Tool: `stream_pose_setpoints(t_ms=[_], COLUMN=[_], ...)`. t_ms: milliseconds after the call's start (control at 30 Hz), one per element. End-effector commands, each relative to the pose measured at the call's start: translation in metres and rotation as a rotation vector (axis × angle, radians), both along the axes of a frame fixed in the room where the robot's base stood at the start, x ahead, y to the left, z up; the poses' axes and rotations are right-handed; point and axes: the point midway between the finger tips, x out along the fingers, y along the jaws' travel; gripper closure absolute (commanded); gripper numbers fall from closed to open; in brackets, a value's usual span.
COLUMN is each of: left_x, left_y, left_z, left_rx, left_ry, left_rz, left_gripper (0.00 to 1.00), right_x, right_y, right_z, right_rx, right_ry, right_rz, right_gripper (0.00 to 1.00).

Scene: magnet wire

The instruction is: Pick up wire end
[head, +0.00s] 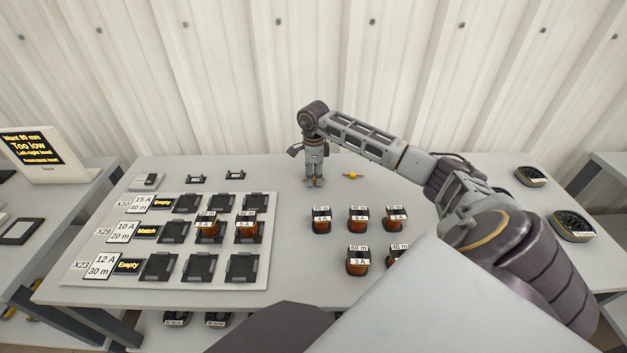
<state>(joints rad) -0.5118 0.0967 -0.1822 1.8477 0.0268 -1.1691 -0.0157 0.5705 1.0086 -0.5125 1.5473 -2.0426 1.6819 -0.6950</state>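A small yellow-orange piece (352,175) lies on the table's back part; it is too small to tell whether it is the wire end. My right gripper (314,184) points down at the tabletop, a short way left of that piece and apart from it. Its two fingertips are close to the table, and I cannot tell how far apart they are or whether something thin is between them. Several copper-coloured wire spools, among them a 70 m one (321,221), stand in front of the gripper. My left gripper is not in view.
A light board (215,275) with dark square holders, some with spools, covers the table's left part. A screen (32,150) reading "Too low" stands at far left. Dark round-cornered trays (531,176) sit at the right. Bare tabletop surrounds the gripper.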

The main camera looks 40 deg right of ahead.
Motion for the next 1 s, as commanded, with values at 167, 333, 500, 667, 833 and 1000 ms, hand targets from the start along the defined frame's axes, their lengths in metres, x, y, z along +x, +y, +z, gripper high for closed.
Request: stream_pose_setpoints(t_ms=[167, 333, 500, 667, 833, 1000], left_x=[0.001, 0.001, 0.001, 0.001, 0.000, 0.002], left_y=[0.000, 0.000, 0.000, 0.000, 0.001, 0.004], left_z=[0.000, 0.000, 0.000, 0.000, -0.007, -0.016], left_rx=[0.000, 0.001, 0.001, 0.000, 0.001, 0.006], left_ry=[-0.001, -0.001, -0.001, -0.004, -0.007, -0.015], left_rz=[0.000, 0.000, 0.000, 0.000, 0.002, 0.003], left_gripper=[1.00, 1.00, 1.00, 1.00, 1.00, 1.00], right_x=[0.000, 0.000, 0.000, 0.000, 0.000, 0.001], right_y=[0.000, 0.000, 0.000, 0.000, 0.000, 0.000], right_z=[0.000, 0.000, 0.001, 0.006, 0.022, 0.047], right_rx=[0.000, 0.000, 0.000, 0.000, 0.000, -0.001], right_ry=[0.000, 0.000, 0.000, -0.001, -0.002, -0.003], right_rz=[0.000, 0.000, 0.000, 0.000, 0.000, 0.000], right_gripper=[0.93, 0.94, 0.94, 0.94, 0.94, 0.94])
